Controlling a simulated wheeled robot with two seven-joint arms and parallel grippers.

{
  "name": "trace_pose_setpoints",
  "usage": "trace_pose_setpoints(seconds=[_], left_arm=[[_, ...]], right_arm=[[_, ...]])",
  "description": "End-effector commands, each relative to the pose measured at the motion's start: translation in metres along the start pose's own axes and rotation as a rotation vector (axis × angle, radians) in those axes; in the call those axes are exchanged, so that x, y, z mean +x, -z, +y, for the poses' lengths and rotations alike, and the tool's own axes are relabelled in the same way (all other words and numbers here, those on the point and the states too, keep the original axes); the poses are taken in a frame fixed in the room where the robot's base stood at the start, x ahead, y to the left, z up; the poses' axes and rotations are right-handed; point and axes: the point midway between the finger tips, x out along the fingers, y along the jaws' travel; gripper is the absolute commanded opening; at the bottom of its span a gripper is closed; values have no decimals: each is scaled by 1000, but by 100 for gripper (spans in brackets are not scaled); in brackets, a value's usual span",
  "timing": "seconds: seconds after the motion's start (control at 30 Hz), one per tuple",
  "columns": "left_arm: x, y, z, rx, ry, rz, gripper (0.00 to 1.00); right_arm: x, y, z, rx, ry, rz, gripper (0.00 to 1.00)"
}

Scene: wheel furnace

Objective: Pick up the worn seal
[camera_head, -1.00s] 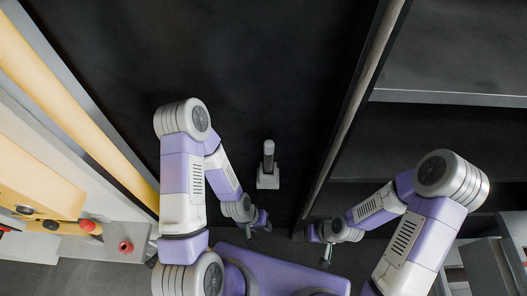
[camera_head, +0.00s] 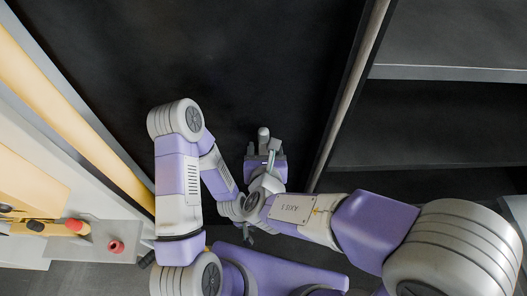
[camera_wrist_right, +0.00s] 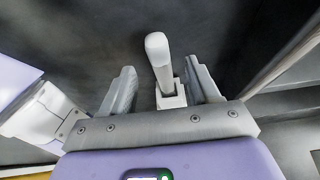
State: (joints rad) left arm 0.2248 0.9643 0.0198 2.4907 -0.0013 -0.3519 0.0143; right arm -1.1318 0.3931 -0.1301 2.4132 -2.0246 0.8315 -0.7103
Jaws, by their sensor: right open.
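A pale grey piece with a rounded top, which I take for the worn seal, stands on a small block-like base in the dark area ahead; it shows in the head view (camera_head: 263,134) and the right wrist view (camera_wrist_right: 158,52). My right gripper (camera_head: 263,148) is open at this piece. In the right wrist view its two fingers (camera_wrist_right: 160,76) lie on either side of the piece, with gaps visible on both sides. My left gripper (camera_head: 248,230) hangs lower in the head view, below and left of the right one; its jaws are too small to read.
A yellow rail (camera_head: 75,100) and a machine side with a red button (camera_head: 115,247) lie left. The dark surface ahead is clear.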

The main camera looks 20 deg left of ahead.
Motion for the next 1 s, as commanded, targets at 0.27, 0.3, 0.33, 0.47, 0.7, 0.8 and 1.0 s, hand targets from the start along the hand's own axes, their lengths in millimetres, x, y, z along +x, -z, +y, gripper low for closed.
trace_pose_setpoints(seconds=[0.27, 0.3, 0.33, 0.47, 0.7, 0.8, 1.0], left_arm=[[6, 0, -2, 0, 0, 0, 43], [7, 0, -3, 0, 0, 0, 43], [8, 0, -3, 0, 0, 0, 43], [10, 0, -4, 0, 0, 0, 43], [11, 0, -4, 0, 0, 0, 43], [11, 0, -4, 0, 0, 0, 43], [11, 0, -4, 0, 0, 0, 43]], right_arm=[[32, -1, 1, -5, 0, -4, 61], [38, -1, 2, -6, -1, -3, 61], [43, -2, 2, -6, 0, -3, 61], [62, -2, 2, -3, 0, -2, 61], [72, -3, 2, -3, -2, -2, 61], [72, -4, 2, -3, -2, -2, 61], [72, -3, 2, -3, -2, -1, 33]])
